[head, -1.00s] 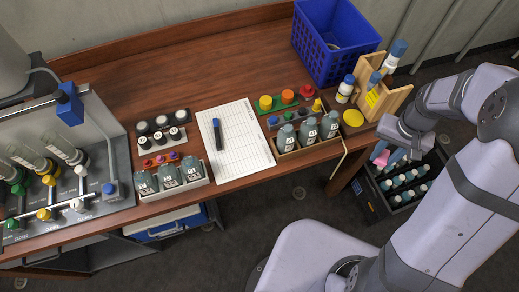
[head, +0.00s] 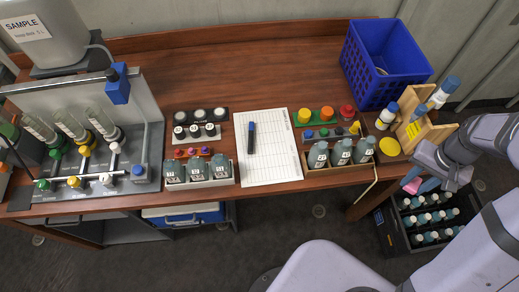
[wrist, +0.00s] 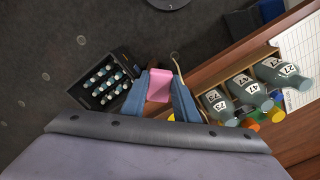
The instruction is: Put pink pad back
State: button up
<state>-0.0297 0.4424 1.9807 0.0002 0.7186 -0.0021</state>
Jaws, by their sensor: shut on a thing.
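The pink pad (wrist: 160,86) is clasped between the two blue fingers of my gripper (wrist: 160,98) in the wrist view. In the head view the pink pad (head: 412,185) shows at the tips of my gripper (head: 420,186). The gripper is off the bench's right front corner, near the black crate. It appears to be in the air. Part of the pad is hidden by the fingers. I cannot tell which spot is the pad's own place.
A black crate (head: 388,232) of bottles stands on the floor. On the bench (head: 270,60) are a yellow disc (head: 389,146), a wooden rack (head: 440,132), a blue basket (head: 385,65), bottle trays and a paper sheet (head: 268,165). The back middle is clear.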

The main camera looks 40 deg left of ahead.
jog(key=w+a+r+n+b, duration=0.1)
jog(key=w+a, duration=0.3)
jog(key=a, duration=0.3)
jog(key=w+a+r+n, duration=0.1)
jog(key=w+a, duration=0.4)
jog(key=a, duration=0.1)
jog(key=s+a+f+n+b, duration=0.1)
jog(key=a, duration=0.7)
jog(key=s+a+f+n+b, duration=0.1)
jog(key=s+a+b, duration=0.1)
jog(key=a, duration=0.7)
jog(key=s+a+f+n+b, duration=0.3)
jog(key=s+a+n+b, duration=0.2)
jog(key=s+a, duration=1.95)
jog(key=shift+s+d+f+p, duration=0.15)
jog(key=shift+f+p, duration=0.6)
jog(key=shift+f, duration=1.55)
jog(key=shift+s+d+f+p, duration=0.2)
jog(key=shift+f+p, duration=0.55)
jog(key=shift+f, duration=1.55)
jog(key=shift+a+f, duration=0.15)
jog(key=shift+f, duration=0.35)
